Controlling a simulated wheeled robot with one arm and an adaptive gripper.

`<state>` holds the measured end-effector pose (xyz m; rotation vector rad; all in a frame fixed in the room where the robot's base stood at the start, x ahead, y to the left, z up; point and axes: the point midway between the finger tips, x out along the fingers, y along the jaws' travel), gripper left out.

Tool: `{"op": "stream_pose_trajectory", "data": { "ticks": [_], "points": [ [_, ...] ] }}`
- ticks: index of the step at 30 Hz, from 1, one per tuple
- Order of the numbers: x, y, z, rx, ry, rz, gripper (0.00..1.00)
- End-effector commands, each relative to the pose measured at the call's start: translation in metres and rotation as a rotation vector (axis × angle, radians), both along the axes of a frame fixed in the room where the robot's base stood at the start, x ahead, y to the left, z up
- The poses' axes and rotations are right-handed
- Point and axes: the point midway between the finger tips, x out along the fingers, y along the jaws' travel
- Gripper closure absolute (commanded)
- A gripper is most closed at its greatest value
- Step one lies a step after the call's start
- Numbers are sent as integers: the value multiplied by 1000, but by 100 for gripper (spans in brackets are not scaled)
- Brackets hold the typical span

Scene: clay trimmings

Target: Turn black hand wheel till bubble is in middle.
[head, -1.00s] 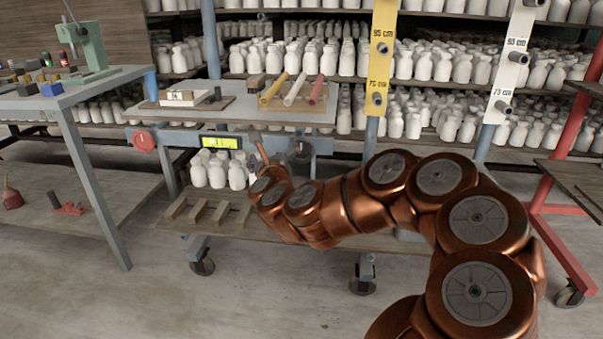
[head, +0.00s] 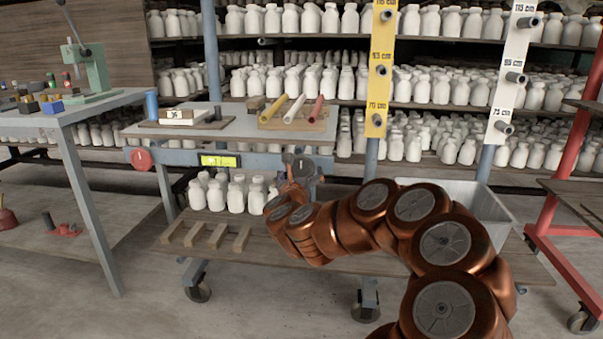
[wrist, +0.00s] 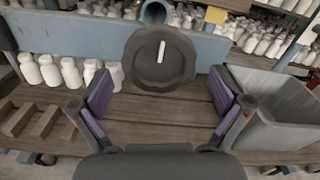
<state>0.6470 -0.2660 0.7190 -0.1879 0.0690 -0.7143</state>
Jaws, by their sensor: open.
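The black hand wheel (wrist: 158,60) faces my wrist camera, round with a scalloped rim and a white mark standing almost upright. In the head view the wheel (head: 302,166) sits on the right part of the cart's blue-grey front rail, partly hidden by my gripper (head: 288,187). In the wrist view my gripper (wrist: 160,97) is open and empty. Its two purple-padded fingers stand apart, left and right below the wheel, not touching it. The yellow-green level (head: 219,161) is on the same rail, left of the wheel. Its bubble is too small to place.
A red round knob (head: 140,159) is left of the level. A grey bin (wrist: 268,108) stands close right of my fingers on the lower shelf. White bottles (wrist: 70,76) stand at the left. Rods and blocks lie on the cart top (head: 240,128).

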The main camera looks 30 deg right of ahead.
Motion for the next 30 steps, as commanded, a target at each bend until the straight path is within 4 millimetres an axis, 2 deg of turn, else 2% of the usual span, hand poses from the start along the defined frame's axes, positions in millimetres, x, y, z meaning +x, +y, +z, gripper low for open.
{"op": "stream_pose_trajectory", "data": {
  "ticks": [9,19,30],
  "points": [
    [20,-17,-1,-1,1,1,0],
    [22,-18,0,1,1,3,0],
    [22,-18,0,1,1,3,39]
  ]
}}
